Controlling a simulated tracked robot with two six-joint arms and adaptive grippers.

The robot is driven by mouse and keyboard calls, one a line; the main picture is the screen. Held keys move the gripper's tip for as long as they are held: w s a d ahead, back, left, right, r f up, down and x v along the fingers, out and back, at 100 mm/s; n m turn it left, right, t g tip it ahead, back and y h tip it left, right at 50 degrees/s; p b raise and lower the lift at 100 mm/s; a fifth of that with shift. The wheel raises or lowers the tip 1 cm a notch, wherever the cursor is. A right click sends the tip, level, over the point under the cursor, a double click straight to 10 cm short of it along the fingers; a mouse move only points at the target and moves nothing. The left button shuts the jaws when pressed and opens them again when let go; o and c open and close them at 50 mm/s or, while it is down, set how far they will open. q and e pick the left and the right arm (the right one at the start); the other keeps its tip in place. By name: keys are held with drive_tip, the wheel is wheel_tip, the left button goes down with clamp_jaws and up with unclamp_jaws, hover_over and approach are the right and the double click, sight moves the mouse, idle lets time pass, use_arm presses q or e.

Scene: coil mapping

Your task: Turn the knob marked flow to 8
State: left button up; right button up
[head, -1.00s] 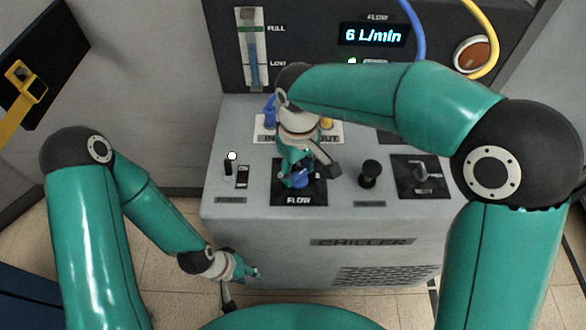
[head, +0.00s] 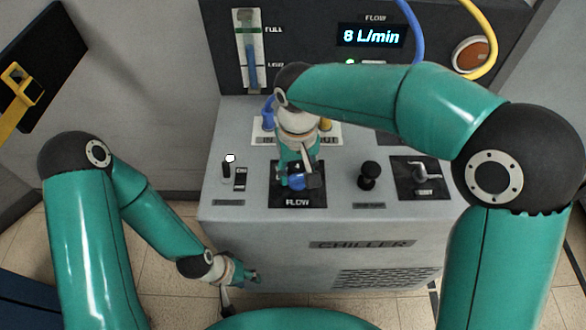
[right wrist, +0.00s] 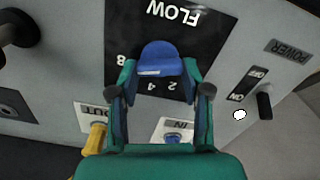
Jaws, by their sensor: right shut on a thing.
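The blue flow knob (head: 297,182) sits on a black plate marked FLOW (head: 298,202) on the chiller's top. My right gripper (head: 298,180) comes down over it and is shut on it. In the right wrist view the blue knob (right wrist: 160,60) lies between the two fingers (right wrist: 160,75), with some of the plate's numbers showing beside it. The display (head: 371,36) reads 8 L/min. My left gripper (head: 250,276) hangs low in front of the chiller, away from the knob; its fingers are too small to judge.
A power switch (head: 240,179) is left of the flow plate. A black knob (head: 369,175) and a lever on a black plate (head: 421,178) are to its right. Blue (head: 268,115) and yellow (head: 326,124) fittings stand just behind. An orange-brown round button (head: 469,54) is on the back panel.

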sight(297, 174)
drive_tip(key=shift+r, duration=0.1)
drive_tip(key=o, duration=1.2)
drive_tip(key=shift+d, duration=0.1)
drive_tip(key=shift+c, duration=0.2)
wheel_tip(297, 174, up, 12)
